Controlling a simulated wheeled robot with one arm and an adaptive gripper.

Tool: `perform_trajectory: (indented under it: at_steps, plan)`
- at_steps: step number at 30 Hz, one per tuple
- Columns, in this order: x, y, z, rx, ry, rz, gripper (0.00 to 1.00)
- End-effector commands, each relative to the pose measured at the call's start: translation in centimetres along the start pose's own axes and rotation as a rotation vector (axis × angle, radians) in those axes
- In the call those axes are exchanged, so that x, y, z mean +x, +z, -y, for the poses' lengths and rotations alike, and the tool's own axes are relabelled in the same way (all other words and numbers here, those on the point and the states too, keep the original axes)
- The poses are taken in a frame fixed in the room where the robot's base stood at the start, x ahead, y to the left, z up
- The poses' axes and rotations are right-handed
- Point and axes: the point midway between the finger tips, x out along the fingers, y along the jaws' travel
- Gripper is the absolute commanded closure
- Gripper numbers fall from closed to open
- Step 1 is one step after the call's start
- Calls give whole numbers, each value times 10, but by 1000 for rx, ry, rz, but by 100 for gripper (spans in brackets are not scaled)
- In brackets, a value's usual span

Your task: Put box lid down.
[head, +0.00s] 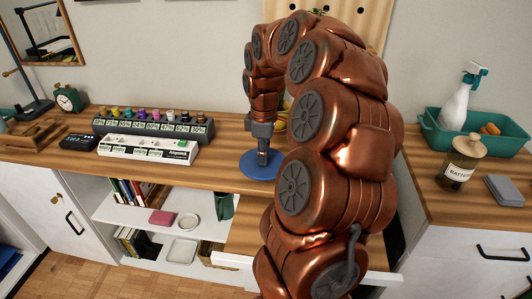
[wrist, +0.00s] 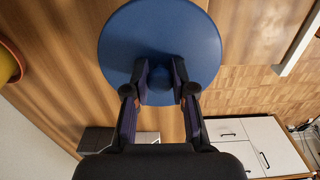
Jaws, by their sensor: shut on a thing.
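The box lid (head: 250,166) is a round blue disc with a knob, low over or on the wooden desk top. I cannot tell whether it touches the wood. In the wrist view the lid (wrist: 160,25) fills the top middle and looks about flat to the camera. My gripper (head: 262,157) points down onto it. In the wrist view my gripper (wrist: 160,80) is shut on the lid's small blue knob, which sits between the two fingertips. An open box for the lid is not clearly visible.
On the desk (head: 225,122), left of the lid, stand a white box (head: 148,147) and a dark rack (head: 150,126) with several coloured knobs. A round orange-rimmed thing (wrist: 10,62) is at the wrist view's left edge.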

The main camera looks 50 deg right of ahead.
Motion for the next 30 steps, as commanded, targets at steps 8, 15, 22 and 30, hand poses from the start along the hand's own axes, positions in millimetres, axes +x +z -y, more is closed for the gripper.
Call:
perform_trajectory:
  at_steps: [8,15,22,30]
  plan:
    - [2,-1,-36,0,3,-1,100]
    - [4,-1,-46,-1,3,-1,100]
    - [7,0,-51,-2,-1,1,100]
    - [34,0,-51,-2,-1,1,100]
